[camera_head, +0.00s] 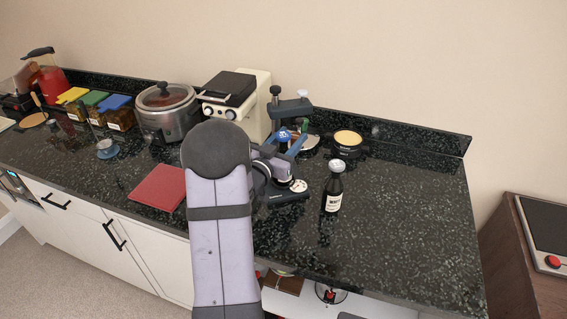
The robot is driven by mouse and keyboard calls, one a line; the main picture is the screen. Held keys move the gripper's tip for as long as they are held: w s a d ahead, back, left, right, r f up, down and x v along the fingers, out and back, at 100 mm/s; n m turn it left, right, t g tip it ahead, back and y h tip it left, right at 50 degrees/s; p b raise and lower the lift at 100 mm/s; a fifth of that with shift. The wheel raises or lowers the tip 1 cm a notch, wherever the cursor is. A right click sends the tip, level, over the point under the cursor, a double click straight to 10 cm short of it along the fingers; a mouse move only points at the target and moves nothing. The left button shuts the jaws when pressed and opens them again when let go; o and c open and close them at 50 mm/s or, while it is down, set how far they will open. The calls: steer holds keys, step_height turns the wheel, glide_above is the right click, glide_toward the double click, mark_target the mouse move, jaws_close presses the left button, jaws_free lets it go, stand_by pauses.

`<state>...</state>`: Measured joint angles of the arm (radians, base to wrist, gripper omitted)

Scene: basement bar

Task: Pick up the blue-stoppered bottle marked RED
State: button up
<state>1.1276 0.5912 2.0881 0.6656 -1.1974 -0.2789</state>
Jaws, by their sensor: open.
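A small blue round top (284,135) shows just right of my arm's elbow. It may be the blue stopper, but I cannot tell, and no bottle body or RED label is readable below it. A dark bottle (332,191) with a pale silver stopper stands upright to the right. Its white label seems to begin with W. My gripper (286,160) is beyond my forearm, close to the blue top and left of the dark bottle. It is open; its fingers are small and largely lost among the dark things there. Whether it touches anything is unclear.
A press-like stand (291,106) rises behind my gripper. A yellow-topped round tin (347,143) is behind the dark bottle. A coffee machine (235,98), steel cooker (167,112) and red board (158,187) lie left. The right of the black counter (415,215) is clear.

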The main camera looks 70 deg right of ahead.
steer(key=shift+c, duration=0.4)
jaws_close()
steer(key=shift+r, duration=0.1)
